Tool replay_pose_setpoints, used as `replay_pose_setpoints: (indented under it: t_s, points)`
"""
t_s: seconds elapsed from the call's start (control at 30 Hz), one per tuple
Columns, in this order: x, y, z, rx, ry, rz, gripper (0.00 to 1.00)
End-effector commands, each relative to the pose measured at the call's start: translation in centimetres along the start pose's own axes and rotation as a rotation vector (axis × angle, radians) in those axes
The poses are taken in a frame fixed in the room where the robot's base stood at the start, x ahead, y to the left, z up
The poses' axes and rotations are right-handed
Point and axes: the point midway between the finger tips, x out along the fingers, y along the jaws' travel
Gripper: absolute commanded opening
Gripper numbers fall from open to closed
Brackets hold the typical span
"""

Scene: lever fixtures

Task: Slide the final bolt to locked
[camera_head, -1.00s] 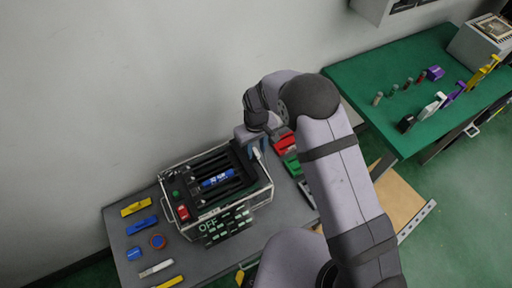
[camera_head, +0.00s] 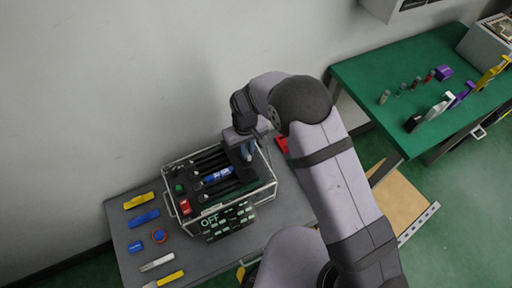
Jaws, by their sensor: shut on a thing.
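The lever fixture is a dark box (camera_head: 232,211) with a metal frame, standing on a grey table. Its top has several dark parallel slots, and a blue piece (camera_head: 217,175) lies in a middle slot. A red block (camera_head: 186,207) and a green button (camera_head: 179,188) sit at its left end. A front panel reads OFF. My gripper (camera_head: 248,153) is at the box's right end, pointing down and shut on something. What it holds is hidden by the fingers and too small to make out; I cannot tell which bolt it is.
A red object (camera_head: 282,144) is just right of my gripper. A green table (camera_head: 405,85) with small items stands at right.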

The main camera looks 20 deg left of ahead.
Motion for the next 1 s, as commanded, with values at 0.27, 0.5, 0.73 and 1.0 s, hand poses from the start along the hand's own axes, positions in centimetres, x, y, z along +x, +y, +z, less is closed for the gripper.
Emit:
replay_pose_setpoints:
  t_s: [0.27, 0.5, 0.73, 1.0]
  points:
    - [-0.1, -0.6, 0.0, 0.002, 0.001, -0.005, 0.00]
    - [-0.1, -0.5, 0.0, 0.001, 0.001, -0.004, 0.31]
    - [-0.1, -0.4, 0.0, 0.001, 0.001, -0.003, 0.31]
    - [-1.9, -0.4, -0.1, 0.001, 0.004, -0.003, 0.31]
